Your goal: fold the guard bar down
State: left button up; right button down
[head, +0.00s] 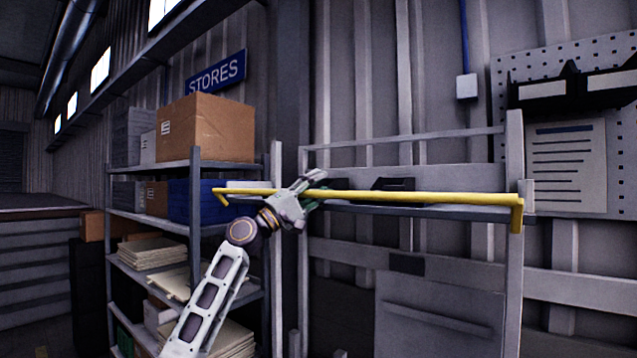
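The yellow guard bar (420,197) runs almost level across the front of a grey metal rack frame (514,150). Its right end turns down at the right post and its left end has a short bent tip. My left gripper (314,190) is at the left part of the bar. One finger shows above the bar's line and a green-edged part shows below it. The bar seems to pass between them, but whether the fingers press on it cannot be seen. My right gripper is not in view.
A shelf unit (195,215) with a cardboard box (206,128), a blue bin (190,200) and stacked sheets stands at the left. A pegboard (590,60) with a notice hangs at the right. A grey panel (440,310) is below the bar. The space before the bar's right half is clear.

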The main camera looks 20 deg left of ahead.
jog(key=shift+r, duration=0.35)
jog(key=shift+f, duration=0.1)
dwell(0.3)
